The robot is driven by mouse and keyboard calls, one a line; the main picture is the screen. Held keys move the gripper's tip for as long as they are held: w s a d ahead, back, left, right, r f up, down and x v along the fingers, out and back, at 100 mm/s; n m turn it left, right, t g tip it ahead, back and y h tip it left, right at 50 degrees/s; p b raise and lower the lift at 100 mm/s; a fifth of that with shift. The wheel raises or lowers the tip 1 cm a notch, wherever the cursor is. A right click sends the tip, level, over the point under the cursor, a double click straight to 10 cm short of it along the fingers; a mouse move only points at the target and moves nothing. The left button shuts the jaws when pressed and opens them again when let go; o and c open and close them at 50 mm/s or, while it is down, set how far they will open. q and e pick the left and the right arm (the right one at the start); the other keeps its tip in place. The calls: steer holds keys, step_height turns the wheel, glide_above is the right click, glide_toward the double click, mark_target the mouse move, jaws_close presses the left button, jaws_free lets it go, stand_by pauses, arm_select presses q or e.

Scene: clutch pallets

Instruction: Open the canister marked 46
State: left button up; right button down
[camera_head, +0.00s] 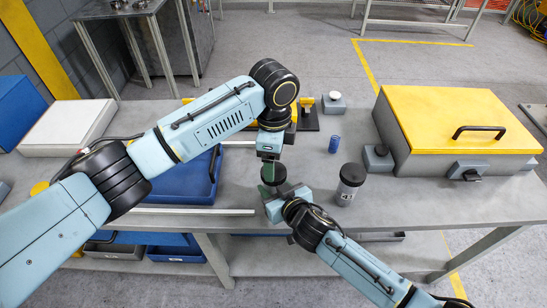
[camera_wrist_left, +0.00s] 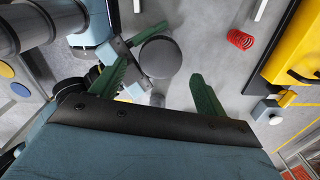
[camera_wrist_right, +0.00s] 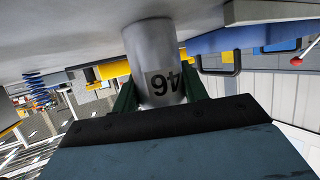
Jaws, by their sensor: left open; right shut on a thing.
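The canister marked 46 is a grey cylinder (camera_wrist_right: 154,55) in the right wrist view, its label upside down. My right gripper (camera_wrist_right: 158,92) is shut on its body, one green finger on each side. In the head view its dark lid (camera_head: 274,174) shows between my two grippers. My left gripper (camera_head: 270,165) comes down from above at the lid. In the left wrist view the round dark lid (camera_wrist_left: 160,57) lies between the open green fingers of my left gripper (camera_wrist_left: 160,65). I cannot tell whether a finger touches it.
A second dark-lidded canister (camera_head: 349,184) stands to the right, with a blue spring (camera_head: 334,144) behind it. A yellow-lidded grey case (camera_head: 455,120) fills the right of the table. A blue bin (camera_head: 185,178) is at left. A red spring (camera_wrist_left: 240,39) shows in the left wrist view.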

mark_target(274, 186)
arm_select(q)
step_height(274, 186, up, 2)
steer(key=m, duration=0.6)
steer(key=shift+r+m, duration=0.1)
steer(key=shift+m, duration=0.3)
steer(key=m, duration=0.1)
steer(key=r+m, duration=0.1)
steer(key=m, duration=0.1)
steer(key=shift+m, duration=0.3)
steer(key=shift+r+m, duration=0.1)
steer(key=shift+m, duration=0.2)
step_height(274, 186, down, 8)
